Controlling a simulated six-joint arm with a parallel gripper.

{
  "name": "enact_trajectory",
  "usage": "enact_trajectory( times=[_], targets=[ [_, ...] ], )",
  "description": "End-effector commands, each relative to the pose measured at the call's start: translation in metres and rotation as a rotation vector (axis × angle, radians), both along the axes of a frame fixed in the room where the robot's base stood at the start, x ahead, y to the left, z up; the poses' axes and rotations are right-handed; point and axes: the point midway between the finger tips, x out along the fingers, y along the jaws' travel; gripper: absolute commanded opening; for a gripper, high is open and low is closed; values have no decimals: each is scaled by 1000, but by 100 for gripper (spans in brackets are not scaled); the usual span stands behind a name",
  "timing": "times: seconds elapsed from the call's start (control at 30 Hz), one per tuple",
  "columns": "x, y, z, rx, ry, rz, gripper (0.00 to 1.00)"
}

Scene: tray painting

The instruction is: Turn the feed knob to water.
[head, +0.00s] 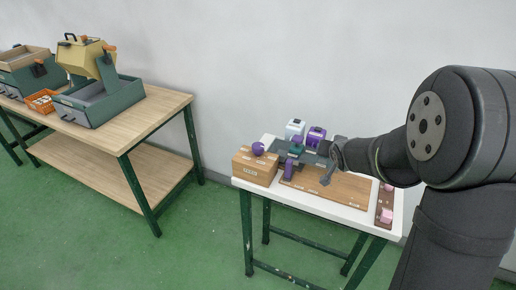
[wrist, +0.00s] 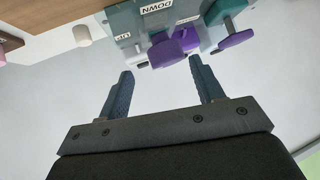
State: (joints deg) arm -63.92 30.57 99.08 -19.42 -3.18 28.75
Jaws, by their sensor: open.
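My gripper (wrist: 162,77) is open, with nothing between its two dark fingers in the wrist view. Beyond the fingertips is a grey-green panel (wrist: 122,22) with "UP" and "DOWN" labels and a purple handled part (wrist: 166,52). To its right are a purple bar (wrist: 236,39) and a teal part (wrist: 224,10). In the head view a purple round knob (head: 258,148) tops a brown box (head: 243,168) with a small label. I cannot tell which part is the feed knob, and no "water" marking is readable. My arm hides part of the panel in the head view.
The parts stand on a small white table (head: 262,189) with a wooden board (head: 347,190). A brown strip with pink blocks (head: 385,205) is at the right end. White and purple containers (head: 315,136) stand at the back. A wooden bench (head: 150,112) holds green boxes at left.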

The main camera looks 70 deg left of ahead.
Motion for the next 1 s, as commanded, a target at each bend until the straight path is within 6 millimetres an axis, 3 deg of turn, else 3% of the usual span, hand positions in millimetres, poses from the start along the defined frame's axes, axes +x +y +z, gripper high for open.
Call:
enact_trajectory(
  times=[0.13,0.27,0.47,0.7,0.83,1.0],
  targets=[
    [-7,-20,-24,97,-61,86,61],
    [-38,-21,-36,193,-109,182,61],
    [-103,-19,-45,343,-175,321,61],
    [-176,-29,-47,518,-264,442,61],
    [-195,-35,-44,573,-296,467,61],
    [-200,-31,-43,594,-308,474,61]
  ],
)
